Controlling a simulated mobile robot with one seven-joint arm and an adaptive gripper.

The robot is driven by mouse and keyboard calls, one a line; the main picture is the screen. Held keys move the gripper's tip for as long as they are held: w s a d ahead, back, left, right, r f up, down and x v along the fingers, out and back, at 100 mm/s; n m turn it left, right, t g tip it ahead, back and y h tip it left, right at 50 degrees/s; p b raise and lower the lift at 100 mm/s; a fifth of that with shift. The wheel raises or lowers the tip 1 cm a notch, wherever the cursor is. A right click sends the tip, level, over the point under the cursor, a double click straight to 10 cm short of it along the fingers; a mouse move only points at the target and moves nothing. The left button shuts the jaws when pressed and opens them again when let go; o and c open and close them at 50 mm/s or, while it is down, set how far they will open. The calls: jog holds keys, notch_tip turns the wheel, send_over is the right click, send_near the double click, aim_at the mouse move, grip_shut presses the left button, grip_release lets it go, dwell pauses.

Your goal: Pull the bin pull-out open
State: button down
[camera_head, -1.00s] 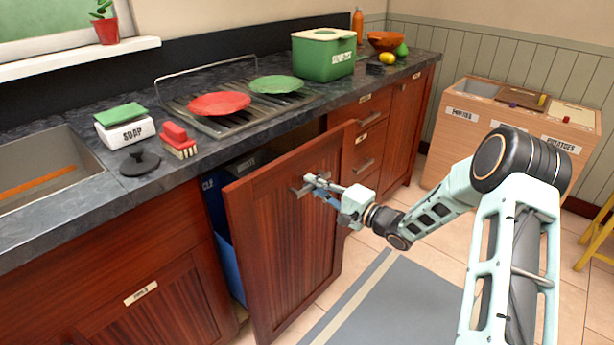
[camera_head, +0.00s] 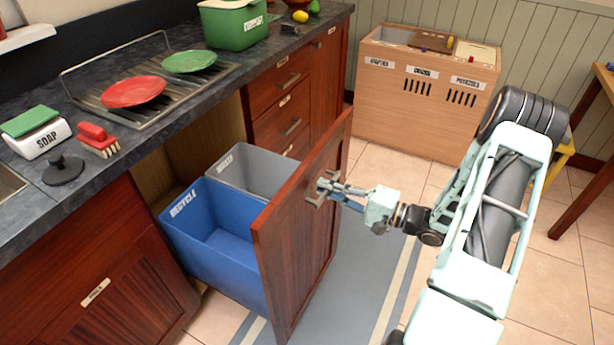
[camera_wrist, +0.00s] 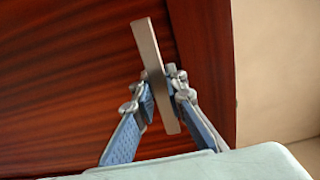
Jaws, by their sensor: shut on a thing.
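The bin pull-out's dark red wooden front (camera_head: 298,240) stands well out from the cabinet in the head view. Behind it a blue recycle bin (camera_head: 215,245) and a grey bin (camera_head: 255,168) show, with their tops open and no contents visible. My gripper (camera_head: 325,188) is at the upper outer face of the front. In the wrist view my gripper (camera_wrist: 159,92) has its two blue-padded fingers on either side of the flat metal handle (camera_wrist: 150,50), shut on it. The lower part of the bins is partly hidden by the front.
The counter (camera_head: 125,165) holds a drying rack with a red plate (camera_head: 133,92) and a green plate (camera_head: 189,61). Drawers (camera_head: 280,85) stand to the right of the opening. A wooden vegetable bin (camera_head: 420,100) stands farther back. Open floor with a grey mat (camera_head: 365,255) lies before the pull-out.

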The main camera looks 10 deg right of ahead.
jog(key=shift+v, duration=0.9)
jog(key=c, duration=1.9)
grip_release()
jog(key=shift+c, duration=0.2)
jog(key=v, duration=1.2)
